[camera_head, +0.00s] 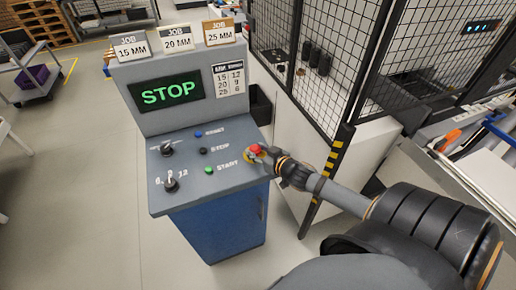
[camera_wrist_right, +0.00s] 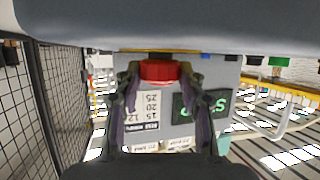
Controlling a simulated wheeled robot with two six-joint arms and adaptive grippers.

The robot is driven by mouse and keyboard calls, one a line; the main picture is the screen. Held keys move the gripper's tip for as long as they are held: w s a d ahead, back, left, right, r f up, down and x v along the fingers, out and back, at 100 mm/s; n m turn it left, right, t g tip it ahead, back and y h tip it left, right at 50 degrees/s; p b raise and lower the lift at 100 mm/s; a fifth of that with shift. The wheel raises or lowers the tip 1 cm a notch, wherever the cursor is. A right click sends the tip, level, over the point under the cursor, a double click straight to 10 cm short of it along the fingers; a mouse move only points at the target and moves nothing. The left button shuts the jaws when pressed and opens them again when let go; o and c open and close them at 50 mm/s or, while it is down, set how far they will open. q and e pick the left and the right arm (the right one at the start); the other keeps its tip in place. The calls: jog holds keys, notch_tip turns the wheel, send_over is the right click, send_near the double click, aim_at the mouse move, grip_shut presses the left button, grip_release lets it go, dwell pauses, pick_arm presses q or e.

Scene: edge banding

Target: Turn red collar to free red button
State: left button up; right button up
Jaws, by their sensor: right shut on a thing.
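The red button with its collar (camera_head: 254,150) sits at the right end of the sloped control panel (camera_head: 226,178). My right gripper (camera_head: 271,157) reaches it from the right and is shut on it. In the right wrist view the red collar (camera_wrist_right: 160,71) lies between the two fingertips of my right gripper (camera_wrist_right: 160,80). How far the collar is turned cannot be told. The screen (camera_head: 166,92) reads STOP in green. My left gripper is not in view.
The panel also has a green START button (camera_head: 208,170), a black STOP button (camera_head: 203,151), a blue button (camera_head: 199,134) and two black knobs, one of them a selector (camera_head: 171,184). A mesh fence (camera_head: 335,60) and a striped post (camera_head: 333,160) stand close to my right arm.

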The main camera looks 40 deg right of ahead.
jog(key=shift+f+m+h, duration=0.1)
jog(key=shift+m+h, duration=0.4)
jog(key=shift+h, duration=0.1)
jog(key=o, duration=1.2)
jog(key=shift+a, duration=0.1)
jog(key=v, duration=0.7)
jog(key=shift+s, duration=0.15)
